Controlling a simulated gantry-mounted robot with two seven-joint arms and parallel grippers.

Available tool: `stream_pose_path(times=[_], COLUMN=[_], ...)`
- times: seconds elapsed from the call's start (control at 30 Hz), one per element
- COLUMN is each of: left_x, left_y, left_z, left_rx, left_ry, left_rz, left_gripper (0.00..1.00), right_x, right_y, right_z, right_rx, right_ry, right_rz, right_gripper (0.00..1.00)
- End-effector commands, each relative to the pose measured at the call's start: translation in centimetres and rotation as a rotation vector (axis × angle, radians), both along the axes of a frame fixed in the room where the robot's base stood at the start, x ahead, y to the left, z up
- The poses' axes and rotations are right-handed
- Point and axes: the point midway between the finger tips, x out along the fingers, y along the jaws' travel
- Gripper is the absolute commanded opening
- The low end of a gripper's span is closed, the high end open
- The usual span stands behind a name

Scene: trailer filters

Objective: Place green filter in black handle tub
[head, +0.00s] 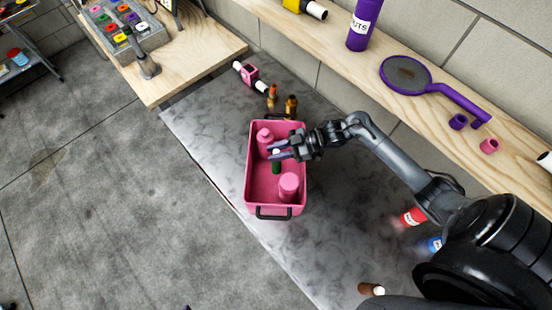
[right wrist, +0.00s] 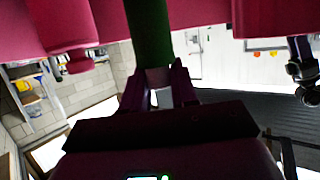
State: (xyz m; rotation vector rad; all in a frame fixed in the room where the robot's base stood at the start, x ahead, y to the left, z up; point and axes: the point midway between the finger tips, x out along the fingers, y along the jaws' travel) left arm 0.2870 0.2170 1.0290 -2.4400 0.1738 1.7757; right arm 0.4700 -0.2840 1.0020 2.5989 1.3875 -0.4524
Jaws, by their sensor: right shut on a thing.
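The pink tub (head: 252,180) with black handles stands on the grey marbled counter in the head view. The green filter (head: 276,167) shows upright within the tub's outline, between two pink bottles. My right gripper (head: 276,151) reaches in over the tub's right wall, shut on the upper part of the green filter. In the right wrist view the dark green filter (right wrist: 149,40) is between the fingers. Whether its lower end touches the tub floor cannot be told. My left gripper is not in view in the head view.
Pink bottles (head: 265,138) and (head: 289,184) stand in the tub on either side of the filter. Small orange and brown bottles (head: 291,103) stand behind the tub. A wooden shelf (head: 330,35) runs along the wall.

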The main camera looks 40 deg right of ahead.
Motion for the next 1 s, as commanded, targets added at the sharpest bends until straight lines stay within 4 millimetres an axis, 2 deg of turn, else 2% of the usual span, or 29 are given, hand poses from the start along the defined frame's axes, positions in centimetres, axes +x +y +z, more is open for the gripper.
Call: stream_pose_path(times=[0.43,0.9,0.93,1.0], left_x=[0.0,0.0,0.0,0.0], left_y=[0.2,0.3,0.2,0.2], left_z=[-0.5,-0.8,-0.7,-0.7], left_rx=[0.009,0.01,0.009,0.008], left_ry=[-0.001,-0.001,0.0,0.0], left_rz=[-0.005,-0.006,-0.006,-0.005], left_gripper=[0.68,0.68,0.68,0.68], right_x=[0.1,0.0,0.0,0.0], right_y=[0.0,0.0,0.0,0.0], right_z=[-4.2,-4.9,-4.9,-4.8], right_rx=[0.001,-0.002,-0.002,-0.001], right_ry=[0.0,-0.002,-0.002,-0.002], right_rz=[-0.002,-0.002,-0.002,-0.002], right_gripper=[0.0,0.0,0.31,0.42])
